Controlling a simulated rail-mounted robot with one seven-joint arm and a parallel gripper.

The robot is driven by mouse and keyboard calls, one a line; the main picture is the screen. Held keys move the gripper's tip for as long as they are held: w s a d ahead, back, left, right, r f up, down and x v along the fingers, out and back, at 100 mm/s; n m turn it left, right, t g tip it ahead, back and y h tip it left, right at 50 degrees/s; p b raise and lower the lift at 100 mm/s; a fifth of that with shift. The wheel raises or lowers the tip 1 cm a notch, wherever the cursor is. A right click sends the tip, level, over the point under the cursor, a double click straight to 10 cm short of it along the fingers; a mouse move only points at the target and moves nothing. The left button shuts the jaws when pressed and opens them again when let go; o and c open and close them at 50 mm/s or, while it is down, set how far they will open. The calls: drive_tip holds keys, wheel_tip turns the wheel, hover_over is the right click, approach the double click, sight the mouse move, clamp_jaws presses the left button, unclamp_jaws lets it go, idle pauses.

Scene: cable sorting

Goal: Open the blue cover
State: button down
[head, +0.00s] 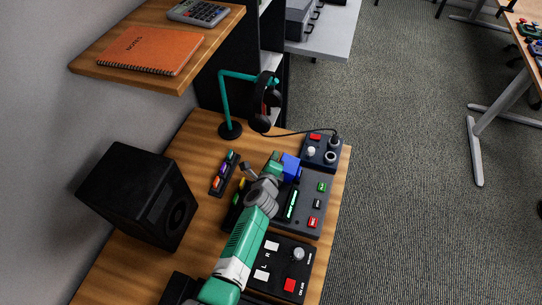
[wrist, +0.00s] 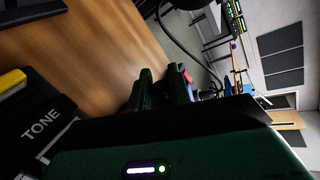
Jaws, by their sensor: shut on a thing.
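The blue cover (head: 291,167) stands up at the far end of the dark control panel (head: 312,218) in the head view. My gripper (head: 277,165) is right at its left side, and my wrist partly hides that area. In the wrist view my gripper's dark fingers (wrist: 162,86) sit close together with a narrow gap. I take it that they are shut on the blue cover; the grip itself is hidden. How far the cover is tilted cannot be told.
A dark box with knobs (head: 322,153) stands just beyond the panel. A headphone stand (head: 229,130) with headphones (head: 264,100) is behind. A black speaker (head: 140,195) stands at left. A switch box (head: 284,268) lies nearer. A TONE box (wrist: 40,125) shows in the wrist view.

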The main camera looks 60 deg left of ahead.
drive_tip(key=shift+s+a+f+b, duration=0.25)
drive_tip(key=shift+f, duration=0.25)
drive_tip(key=shift+s+a+f+b, duration=0.2)
drive_tip(key=shift+f, duration=0.4)
drive_tip(key=c, duration=1.4)
unclamp_jaws()
drive_tip(key=p+v, duration=0.5)
drive_tip(key=v, duration=0.2)
drive_tip(key=shift+s+d, duration=0.25)
drive_tip(key=shift+d, duration=0.05)
